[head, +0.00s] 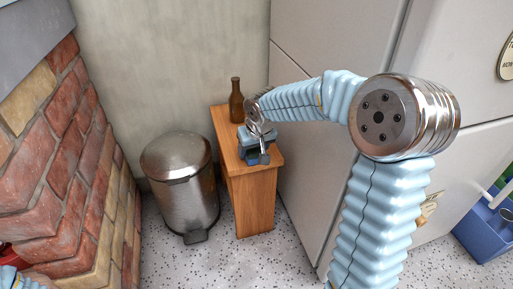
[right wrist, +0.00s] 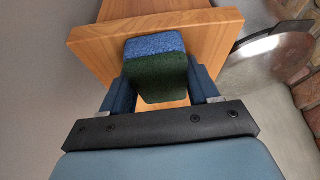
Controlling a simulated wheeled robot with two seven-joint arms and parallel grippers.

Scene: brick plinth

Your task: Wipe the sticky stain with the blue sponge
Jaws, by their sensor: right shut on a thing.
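The blue sponge (right wrist: 156,46), with a dark green side, is between the fingers of my right gripper (right wrist: 161,88) in the right wrist view. That gripper is shut on it. In the head view my right gripper (head: 254,154) is over the front part of the wooden stand (head: 250,200), and it largely hides the sponge there. The stand's wooden board (right wrist: 215,28) lies behind the sponge in the wrist view; I cannot tell whether they touch. I see no sticky stain. Only a bit of my left arm shows at the lower left of the head view; its gripper is out of view.
A brown bottle (head: 236,104) stands at the back of the stand. A metal pedal bin (head: 186,190) is left of the stand, and a brick structure (head: 55,150) is farther left. A large pale cabinet or fridge (head: 320,40) is close on the right. A blue bucket (head: 480,236) is at far right.

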